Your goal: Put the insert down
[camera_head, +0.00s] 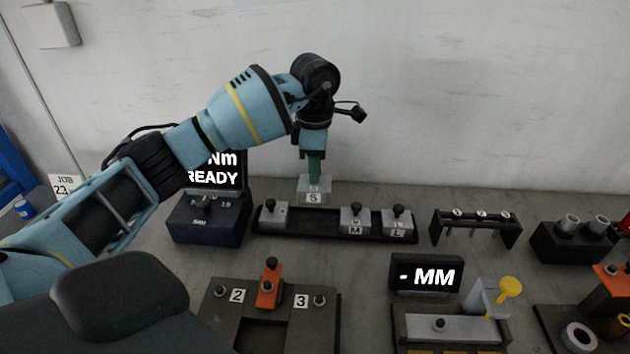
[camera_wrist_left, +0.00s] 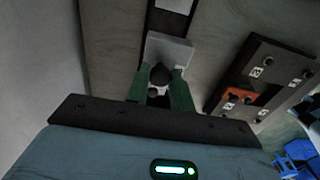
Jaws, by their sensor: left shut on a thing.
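The insert, a light grey block marked S (camera_head: 313,193), is held upright by its knob in my left gripper (camera_head: 315,172). The green fingers are shut on the dark knob, which shows between them in the left wrist view, with the grey insert (camera_wrist_left: 170,48) beyond. The insert is at the back of the black rack (camera_head: 318,227), over an empty stretch between the left block (camera_head: 273,215) and the block marked M (camera_head: 356,219). I cannot tell whether it touches the rack. A block marked L (camera_head: 397,224) stands at the rack's right end. My right gripper is not in view.
A dark box with a READY display (camera_head: 208,218) stands left of the rack. A small stand with hanging pins (camera_head: 476,226) is to its right. In front are a dark fixture with an orange clamp (camera_head: 269,286) and a gauge with an MM display (camera_head: 426,276).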

